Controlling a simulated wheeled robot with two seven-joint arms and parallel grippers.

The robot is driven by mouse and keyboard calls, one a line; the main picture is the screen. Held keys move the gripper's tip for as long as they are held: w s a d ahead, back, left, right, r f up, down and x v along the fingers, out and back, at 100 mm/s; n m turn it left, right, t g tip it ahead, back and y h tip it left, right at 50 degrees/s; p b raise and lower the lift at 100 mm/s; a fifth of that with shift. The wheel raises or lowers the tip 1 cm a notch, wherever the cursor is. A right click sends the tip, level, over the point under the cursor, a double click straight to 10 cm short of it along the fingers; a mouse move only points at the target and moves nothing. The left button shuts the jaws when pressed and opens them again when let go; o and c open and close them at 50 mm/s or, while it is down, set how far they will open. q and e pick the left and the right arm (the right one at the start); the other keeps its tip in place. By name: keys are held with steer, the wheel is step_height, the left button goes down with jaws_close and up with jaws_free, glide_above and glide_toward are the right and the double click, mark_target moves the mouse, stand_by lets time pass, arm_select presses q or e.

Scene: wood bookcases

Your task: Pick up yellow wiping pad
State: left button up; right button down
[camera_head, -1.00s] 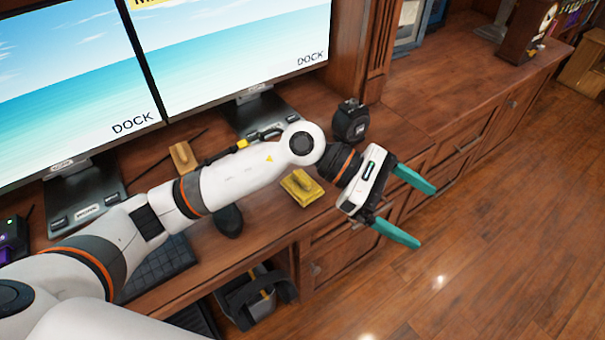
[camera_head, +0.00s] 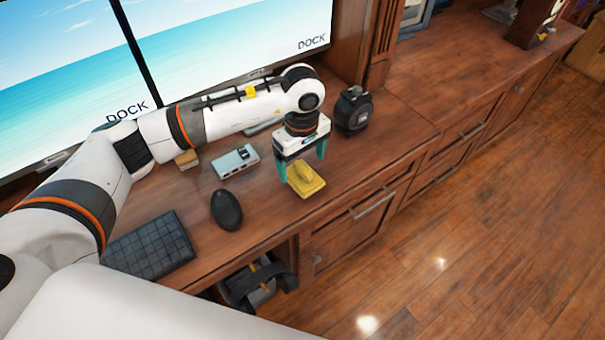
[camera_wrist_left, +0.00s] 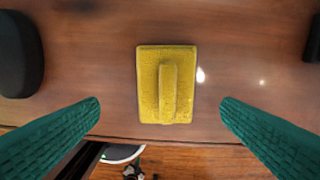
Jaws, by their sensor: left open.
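The yellow wiping pad (camera_head: 307,187) lies flat on the wooden desk near its front edge, with a raised grip bar along its middle. It also shows in the left wrist view (camera_wrist_left: 153,88), centred ahead of the fingers. My left gripper (camera_head: 302,175) points down over the pad with its teal fingers spread to either side of it. In the left wrist view its fingers (camera_wrist_left: 160,108) are wide apart with nothing between them touching. My right gripper is not in view.
A black mouse (camera_head: 227,209), a grey box-shaped device (camera_head: 235,161) and a keyboard (camera_head: 150,246) lie left of the pad. A black round object (camera_head: 352,111) stands right of my gripper. Two monitors stand behind. The desk (camera_head: 385,140) to the right is mostly clear.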

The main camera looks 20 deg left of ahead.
mark_target(303, 168)
arm_select(q)
steer(key=f, duration=0.3)
steer(key=w+f+p, duration=0.1)
steer(key=f, duration=0.1)
steer(key=shift+a+f, duration=0.1)
steer(key=shift+f, duration=0.05)
steer(key=c, duration=1.1)
steer(key=shift+r+b, duration=0.55)
steer(key=shift+r, duration=4.5)
